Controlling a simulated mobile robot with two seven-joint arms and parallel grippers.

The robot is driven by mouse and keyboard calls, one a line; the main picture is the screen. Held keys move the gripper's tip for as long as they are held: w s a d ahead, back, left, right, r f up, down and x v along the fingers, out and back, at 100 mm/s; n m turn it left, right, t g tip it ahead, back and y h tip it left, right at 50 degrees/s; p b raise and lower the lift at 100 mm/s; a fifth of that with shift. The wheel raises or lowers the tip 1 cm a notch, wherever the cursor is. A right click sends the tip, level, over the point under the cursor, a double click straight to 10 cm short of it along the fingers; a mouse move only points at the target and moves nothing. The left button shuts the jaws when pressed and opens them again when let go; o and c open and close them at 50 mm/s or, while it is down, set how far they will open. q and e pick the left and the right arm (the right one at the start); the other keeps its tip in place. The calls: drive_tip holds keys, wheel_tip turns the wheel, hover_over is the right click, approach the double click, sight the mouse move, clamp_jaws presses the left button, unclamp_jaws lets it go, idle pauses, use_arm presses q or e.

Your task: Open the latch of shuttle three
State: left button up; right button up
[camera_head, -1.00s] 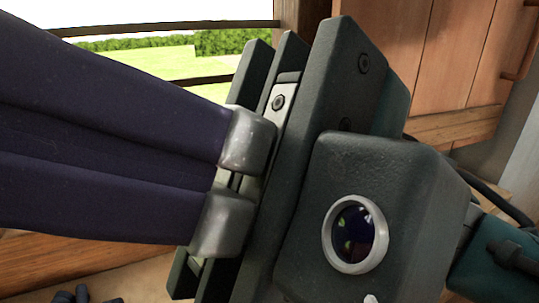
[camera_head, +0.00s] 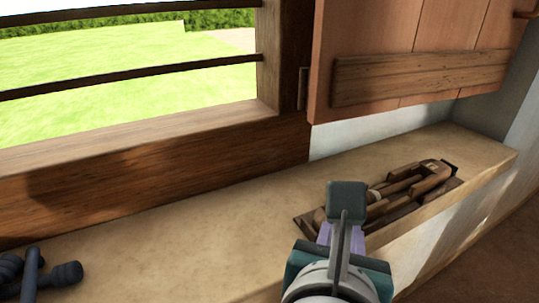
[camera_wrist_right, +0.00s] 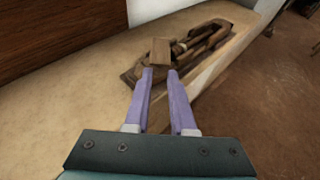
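Several brown wooden shuttle-like pieces (camera_head: 428,180) lie close together in a dark wooden tray (camera_head: 304,226) on the ledge. They also show in the right wrist view (camera_wrist_right: 205,38). I cannot tell which is shuttle three, and no latch can be made out. My right gripper (camera_wrist_right: 160,72) has its two purple fingers apart, with a gap between them, at the tray's near end. A small brown wooden block (camera_wrist_right: 160,51) shows at the fingertips; I cannot tell whether it touches them. In the head view the right gripper's body hides its fingertips and the tray's near part. My left gripper is out of view.
The pale stone ledge (camera_head: 190,235) is bare left of the tray. Dark dumbbell-shaped objects (camera_head: 45,274) lie at its left end. A barred window (camera_head: 130,95) and a wooden shutter (camera_head: 415,80) stand behind. The ledge drops off on the right to a brown floor (camera_wrist_right: 260,120).

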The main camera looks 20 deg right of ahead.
drive_tip(key=b+x, duration=0.1)
drive_tip(key=x, duration=0.8)
drive_tip(key=shift+r, duration=0.15)
clamp_jaws()
